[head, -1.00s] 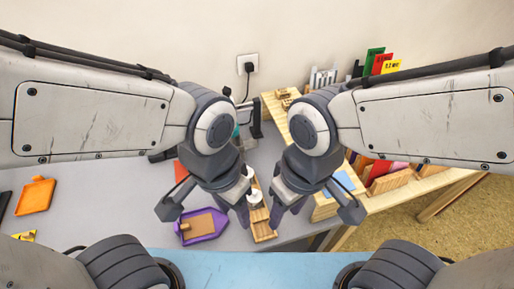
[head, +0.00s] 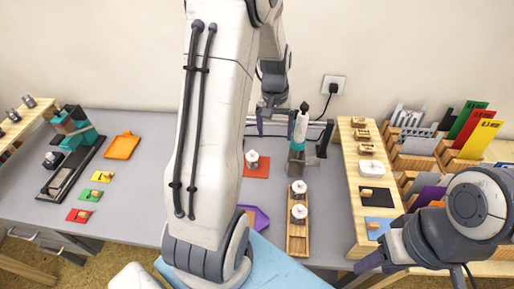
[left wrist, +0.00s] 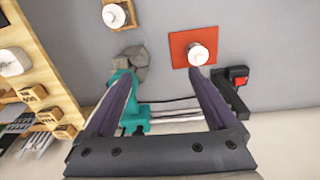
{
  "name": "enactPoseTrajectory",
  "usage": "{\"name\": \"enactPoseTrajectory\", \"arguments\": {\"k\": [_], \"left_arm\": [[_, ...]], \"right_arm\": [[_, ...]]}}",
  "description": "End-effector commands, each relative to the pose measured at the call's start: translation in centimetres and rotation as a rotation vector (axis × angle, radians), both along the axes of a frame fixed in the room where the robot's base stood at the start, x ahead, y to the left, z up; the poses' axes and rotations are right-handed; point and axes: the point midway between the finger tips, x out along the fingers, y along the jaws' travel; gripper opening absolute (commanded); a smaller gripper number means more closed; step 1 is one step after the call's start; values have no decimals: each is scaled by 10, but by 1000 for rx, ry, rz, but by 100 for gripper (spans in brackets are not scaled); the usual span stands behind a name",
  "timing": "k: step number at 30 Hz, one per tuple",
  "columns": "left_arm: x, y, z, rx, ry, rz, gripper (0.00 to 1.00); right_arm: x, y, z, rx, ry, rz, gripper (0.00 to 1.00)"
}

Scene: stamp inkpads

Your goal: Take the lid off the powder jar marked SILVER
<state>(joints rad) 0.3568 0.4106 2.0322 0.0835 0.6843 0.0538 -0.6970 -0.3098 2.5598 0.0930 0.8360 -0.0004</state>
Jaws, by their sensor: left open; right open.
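Three jars with white lids are in view, and their markings are too small to read, so I cannot tell which is SILVER. One jar (head: 252,162) stands on a red mat (head: 262,173); it also shows in the left wrist view (left wrist: 198,54). Two more, a far jar (head: 298,189) and a near jar (head: 298,214), stand in a wooden tray (head: 290,245). My left gripper (head: 277,124) is open and empty near the wall, beyond the red mat. Its purple fingers also frame the left wrist view (left wrist: 163,74). My right gripper (head: 366,268) is open at the lower right, partly hidden.
A teal-handled tool (head: 300,130) stands right of the red mat. A wooden shelf (head: 352,150) with pads and cards is on the right. A purple tray (head: 258,217) is partly behind my left arm. An orange board (head: 122,146) and a teal press (head: 75,135) are left.

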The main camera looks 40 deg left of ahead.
Motion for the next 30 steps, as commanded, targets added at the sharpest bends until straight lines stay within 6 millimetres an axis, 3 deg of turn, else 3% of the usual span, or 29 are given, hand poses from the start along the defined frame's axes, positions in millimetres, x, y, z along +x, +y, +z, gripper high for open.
{"name": "enactPoseTrajectory", "arguments": {"k": [1,3,8,15,23,30], "left_arm": [[-2,30,-9,-3,8,77,91],[-5,59,-18,-2,10,147,91],[-11,91,-32,-3,12,226,91],[-11,91,-69,-3,15,232,91],[-11,87,-90,-4,14,231,91],[-12,80,-125,-3,14,230,91]], "right_arm": [[0,0,4,0,0,0,50],[0,0,5,0,0,0,50],[0,0,7,0,0,0,50],[0,0,10,0,0,0,50],[0,0,14,0,0,0,50],[0,0,22,0,0,0,50]]}}
